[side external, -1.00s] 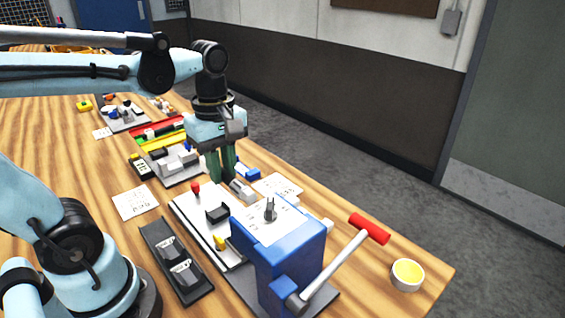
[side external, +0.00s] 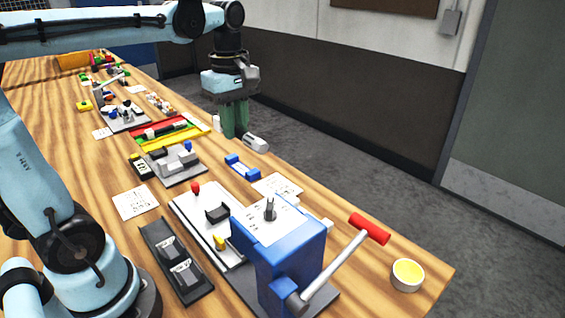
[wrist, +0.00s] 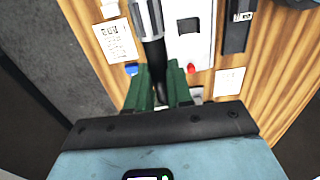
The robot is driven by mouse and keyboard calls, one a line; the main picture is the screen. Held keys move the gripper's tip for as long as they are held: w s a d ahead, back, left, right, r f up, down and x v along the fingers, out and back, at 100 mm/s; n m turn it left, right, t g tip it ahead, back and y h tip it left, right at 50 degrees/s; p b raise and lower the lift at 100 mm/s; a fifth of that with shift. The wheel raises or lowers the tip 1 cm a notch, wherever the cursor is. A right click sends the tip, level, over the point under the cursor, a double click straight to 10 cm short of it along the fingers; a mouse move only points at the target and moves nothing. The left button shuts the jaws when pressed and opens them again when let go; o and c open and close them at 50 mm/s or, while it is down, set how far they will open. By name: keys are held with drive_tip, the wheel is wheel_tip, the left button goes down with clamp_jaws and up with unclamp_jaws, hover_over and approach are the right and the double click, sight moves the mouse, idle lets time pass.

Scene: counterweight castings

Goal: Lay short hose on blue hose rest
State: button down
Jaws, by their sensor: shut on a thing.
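My gripper (side external: 235,134) has green fingers, shut around the short hose (side external: 256,143). The hose has a pale grey end that sticks out to the right of the fingers, and it is held up in the air. In the wrist view the hose (wrist: 154,55) is dark with a silver end, running up the picture from between the fingers (wrist: 158,80). The blue hose rest (side external: 242,168) is a low piece with two raised ends on the table, empty, below the hose in the picture. A bit of blue (wrist: 132,69), likely the rest, shows in the wrist view.
A blue crank stand (side external: 290,245) with a red handle (side external: 369,229) stands in front. A white panel (side external: 190,209) with a red knob and a grey fixture plate (side external: 176,166) lie near the rest.

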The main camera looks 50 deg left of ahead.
drive_tip(key=w+a+f, duration=0.5)
drive_tip(key=a+f, duration=0.1)
drive_tip(key=a, duration=0.2)
drive_tip(key=w+a+f, duration=0.5)
drive_tip(key=a, duration=0.3)
drive_tip(key=shift+f, duration=0.35)
drive_tip(key=shift+w, duration=0.1)
drive_tip(key=shift+f, duration=0.1)
drive_tip(key=shift+f, duration=2.65)
drive_tip(key=shift+f, duration=0.7)
drive_tip(key=c, duration=0.9)
unclamp_jaws()
drive_tip(key=shift+c, duration=0.2)
